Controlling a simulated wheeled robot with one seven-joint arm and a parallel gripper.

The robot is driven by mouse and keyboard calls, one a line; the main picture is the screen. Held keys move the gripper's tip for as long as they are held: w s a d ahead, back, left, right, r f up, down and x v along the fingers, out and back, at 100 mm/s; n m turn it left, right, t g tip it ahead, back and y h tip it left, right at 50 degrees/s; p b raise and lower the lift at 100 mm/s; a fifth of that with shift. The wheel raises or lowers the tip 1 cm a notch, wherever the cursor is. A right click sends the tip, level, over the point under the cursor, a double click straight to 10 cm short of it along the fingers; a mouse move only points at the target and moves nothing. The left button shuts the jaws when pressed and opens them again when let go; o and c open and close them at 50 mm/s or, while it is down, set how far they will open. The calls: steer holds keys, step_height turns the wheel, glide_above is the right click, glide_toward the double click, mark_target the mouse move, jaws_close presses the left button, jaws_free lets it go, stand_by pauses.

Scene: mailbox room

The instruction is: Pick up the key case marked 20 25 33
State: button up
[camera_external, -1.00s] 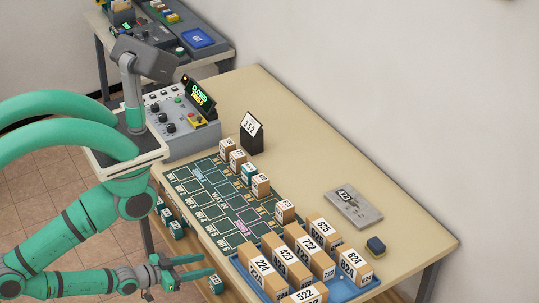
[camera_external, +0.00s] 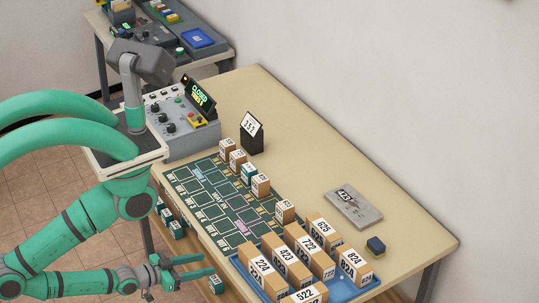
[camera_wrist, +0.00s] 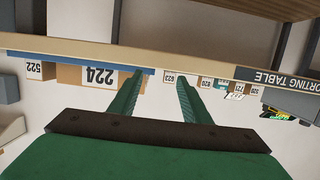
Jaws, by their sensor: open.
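I cannot read the marking 20 25 33 on anything in view. Small green cases with pale labels show low along the table's near side in the external view: a pair (camera_external: 172,222) at the left and one (camera_external: 215,284) just below my gripper. Their labels are too small to read. My gripper (camera_external: 207,264) is open and empty at the table's near side, beside the blue tray and apart from the lower case.
The blue tray (camera_external: 244,270) holds several numbered cartons, including 224 (camera_external: 262,268). A row of small boxes (camera_external: 238,160) stands on the green mat (camera_external: 215,215). A control console (camera_external: 180,120) is behind. The table edge (camera_wrist: 200,66) crosses the wrist view.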

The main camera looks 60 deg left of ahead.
steer(key=shift+o, duration=0.8)
